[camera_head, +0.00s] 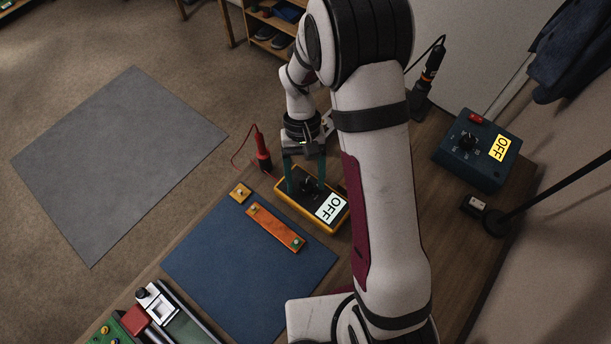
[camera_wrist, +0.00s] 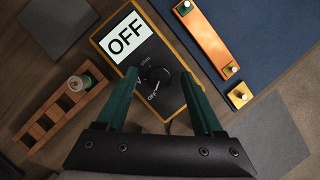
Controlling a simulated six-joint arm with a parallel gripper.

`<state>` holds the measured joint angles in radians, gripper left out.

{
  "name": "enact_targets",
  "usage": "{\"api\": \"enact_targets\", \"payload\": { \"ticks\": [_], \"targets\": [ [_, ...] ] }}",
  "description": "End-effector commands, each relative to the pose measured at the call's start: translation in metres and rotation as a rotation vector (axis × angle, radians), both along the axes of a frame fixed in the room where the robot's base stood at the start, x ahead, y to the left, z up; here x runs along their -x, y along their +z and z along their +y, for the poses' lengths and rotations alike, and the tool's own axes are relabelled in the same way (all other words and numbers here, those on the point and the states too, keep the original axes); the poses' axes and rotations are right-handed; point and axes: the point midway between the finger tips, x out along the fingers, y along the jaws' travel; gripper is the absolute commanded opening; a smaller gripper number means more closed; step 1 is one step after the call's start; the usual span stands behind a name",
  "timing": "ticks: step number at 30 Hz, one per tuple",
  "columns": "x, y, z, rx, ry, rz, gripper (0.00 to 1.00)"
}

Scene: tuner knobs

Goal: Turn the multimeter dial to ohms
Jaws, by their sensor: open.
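The multimeter (camera_head: 284,197) is a black box with a yellow rim, lying on the wooden bench. Its white display (camera_head: 331,208) reads OFF, and this also shows in the wrist view (camera_wrist: 125,37). Whether the fingertips touch the multimeter's face is unclear.
A red probe (camera_head: 262,150) stands left of the multimeter. A blue mat (camera_head: 240,275) bears an orange strip (camera_head: 275,228). A dark blue box (camera_head: 476,165) reading OFF stands at right. A wooden rack (camera_wrist: 62,108) lies close beside the multimeter. My arm hides part of the bench.

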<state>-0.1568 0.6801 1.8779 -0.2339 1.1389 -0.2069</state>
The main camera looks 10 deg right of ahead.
Motion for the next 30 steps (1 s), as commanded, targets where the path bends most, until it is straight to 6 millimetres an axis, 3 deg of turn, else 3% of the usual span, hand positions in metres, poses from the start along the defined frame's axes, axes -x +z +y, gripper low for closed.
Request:
{"api": "enact_targets", "payload": {
  "ticks": [5, 6, 17, 30],
  "targets": [
    [-0.0001, -0.0001, 0.0, 0.0, 0.0, 0.0, 0.69],
    [-0.0001, 0.0, 0.0, 0.0, 0.0, 0.0, 0.65],
    [-0.0003, 0.0003, 0.0001, 0.0, 0.0, 0.0, 0.0],
    [-0.0006, 0.0005, -0.0004, 0.001, -0.065, -0.001, 0.0]
  ]
}}
